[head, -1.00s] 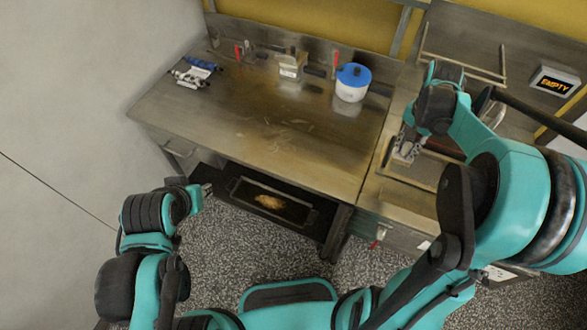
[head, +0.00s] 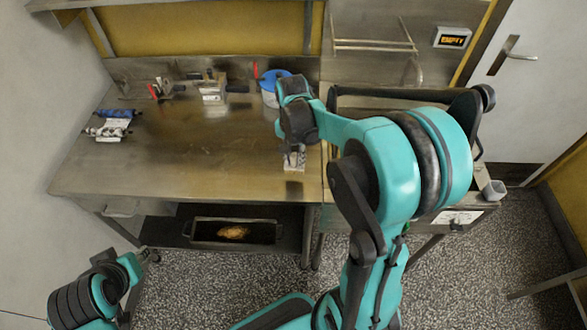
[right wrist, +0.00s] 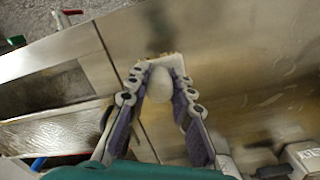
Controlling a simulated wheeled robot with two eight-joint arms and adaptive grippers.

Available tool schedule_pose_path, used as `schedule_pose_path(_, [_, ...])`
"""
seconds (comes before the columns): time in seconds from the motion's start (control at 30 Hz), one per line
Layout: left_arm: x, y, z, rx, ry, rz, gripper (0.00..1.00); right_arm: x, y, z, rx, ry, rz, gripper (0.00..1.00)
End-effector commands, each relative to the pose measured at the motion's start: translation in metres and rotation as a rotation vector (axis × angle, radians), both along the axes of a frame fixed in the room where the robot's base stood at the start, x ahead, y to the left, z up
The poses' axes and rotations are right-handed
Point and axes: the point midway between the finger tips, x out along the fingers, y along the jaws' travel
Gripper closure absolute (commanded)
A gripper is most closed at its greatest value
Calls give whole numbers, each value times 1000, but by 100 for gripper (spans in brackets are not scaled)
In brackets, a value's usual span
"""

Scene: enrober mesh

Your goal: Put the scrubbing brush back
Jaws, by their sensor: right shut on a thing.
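My right gripper (head: 293,148) is over the right part of the steel bench (head: 180,170), pointing down. It is shut on the scrubbing brush (head: 294,162), a small pale block. In the right wrist view the brush (right wrist: 160,68) sits between the two fingertips (right wrist: 158,90), with a whitish rounded knob toward me and a brownish edge beyond. I cannot tell whether the brush touches the bench. My left gripper (head: 150,256) is low at the left, in front of the bench, small and apart from everything; its jaws are unclear.
A blue-lidded white tub (head: 270,97) stands behind my right gripper. A dark tray (head: 205,228) sits on the lower shelf. The bench middle is clear.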

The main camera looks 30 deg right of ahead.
Motion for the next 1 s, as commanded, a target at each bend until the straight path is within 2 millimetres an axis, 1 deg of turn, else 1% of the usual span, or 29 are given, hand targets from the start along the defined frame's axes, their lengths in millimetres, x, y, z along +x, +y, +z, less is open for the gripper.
schedule_pose_path(0.13, [0, 0, -5, 0, 0, 0, 70, 0, 1, -12, 0, 0, 0, 100])
schedule_pose_path(0.3, [0, 0, -17, 0, 0, 0, 70, 0, 1, -39, 0, 0, 0, 100])
schedule_pose_path(0.33, [0, 0, -18, 0, 0, 0, 70, 0, 1, -41, 0, 0, 0, 100])
schedule_pose_path(0.57, [0, 0, -16, 0, 0, 0, 70, 0, 1, -40, 0, 0, 0, 100])
schedule_pose_path(0.7, [0, 0, -19, 0, 0, 0, 70, 0, 1, -44, 0, 0, 0, 100])
schedule_pose_path(0.73, [0, 0, -20, 0, 0, 0, 70, 0, 1, -44, 0, 0, 0, 75])
schedule_pose_path(0.77, [0, 0, -19, 0, 0, 0, 70, 0, 1, -44, 0, 0, 0, 68])
schedule_pose_path(0.8, [0, 0, -19, 0, 0, 0, 70, 0, 1, -44, 0, 0, 0, 57])
schedule_pose_path(1.0, [0, 0, -19, 0, 0, 0, 70, 0, 1, -43, 0, 0, 0, 57])
